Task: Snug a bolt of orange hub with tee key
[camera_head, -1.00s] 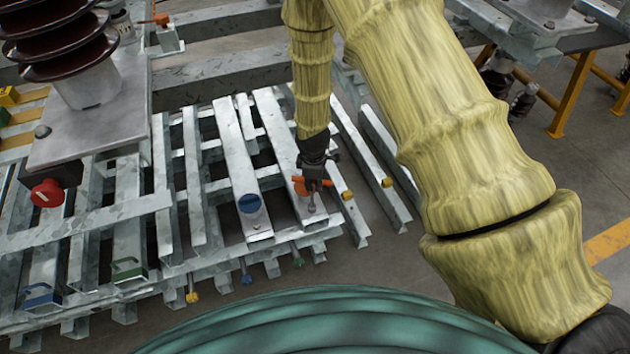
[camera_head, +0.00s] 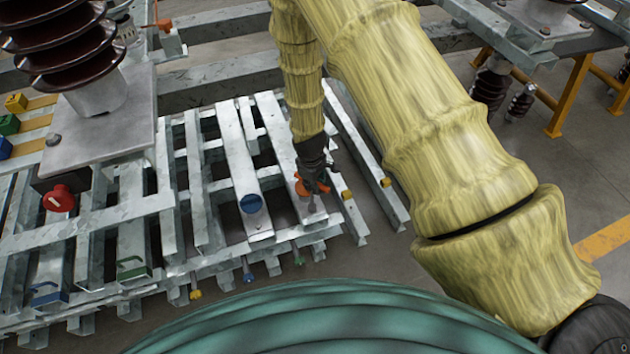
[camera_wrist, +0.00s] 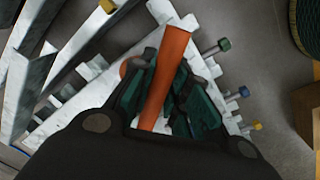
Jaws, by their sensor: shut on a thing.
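My gripper (camera_wrist: 160,105) is shut on an orange bar, which looks like the handle of the tee key (camera_wrist: 166,70). The bar runs between the dark green fingers in the wrist view. In the head view my gripper (camera_head: 318,180) is low over the front end of a galvanised beam. The orange hub (camera_head: 303,190) is there, partly behind my gripper. A rounded orange edge, likely the hub (camera_wrist: 128,66), shows left of the bar in the wrist view. The key's lower end and the hub's bolts are hidden, so I cannot tell whether they touch.
A blue round hub (camera_head: 251,203) sits on the beam to the left. Rods with yellow (camera_head: 195,295), blue (camera_head: 249,277) and green (camera_head: 299,261) ends stick out along the front edge. A red knob (camera_head: 59,197) and a brown insulator (camera_head: 65,40) stand at the left.

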